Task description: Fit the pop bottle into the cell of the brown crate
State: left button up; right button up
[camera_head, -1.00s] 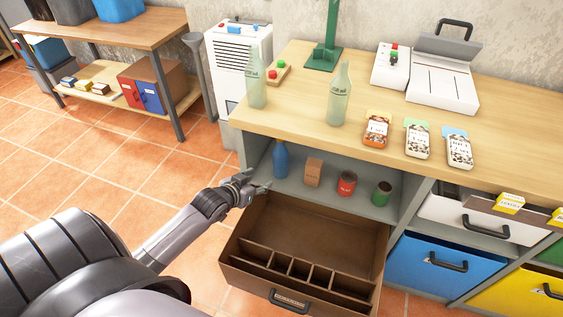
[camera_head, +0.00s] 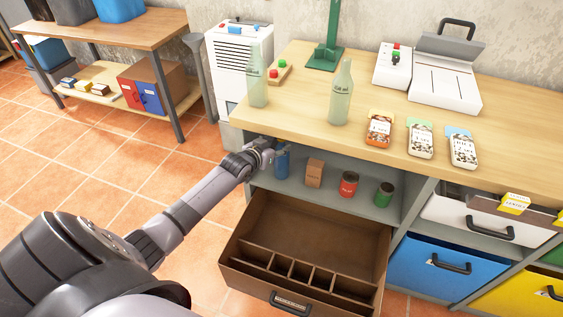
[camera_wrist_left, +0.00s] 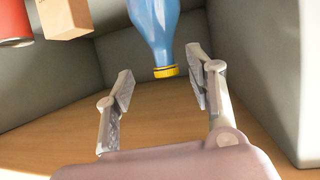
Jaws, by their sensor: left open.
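A blue bottle (camera_head: 282,163) stands on the grey shelf under the worktop. In the left wrist view the bottle (camera_wrist_left: 155,25) appears upside down, with a yellow cap. My left gripper (camera_head: 271,151) is at the shelf opening by the bottle's upper part. In the left wrist view its open fingers (camera_wrist_left: 164,72) lie to either side of the cap end, and nothing is gripped. The brown crate (camera_head: 250,280) sits below the shelf like a pulled-out drawer, with a row of small empty cells near its front and a handle. My right gripper is not in view.
A tan box (camera_head: 314,172), a red can (camera_head: 348,184) and a green can (camera_head: 384,194) stand right of the bottle. Two pale glass bottles, one here (camera_head: 341,95), stand on the worktop (camera_head: 300,110) above. Grey shelf walls enclose the bottle.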

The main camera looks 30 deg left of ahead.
aim_at(280, 142)
pick_arm(q)
jog(key=x, duration=0.3)
jog(key=b+x, duration=0.1)
jog(key=x, duration=0.1)
jog(key=shift+a+f, duration=0.15)
jog(key=shift+a, duration=0.15)
jog(key=shift+c, duration=0.4)
grip_shut()
dwell(0.4)
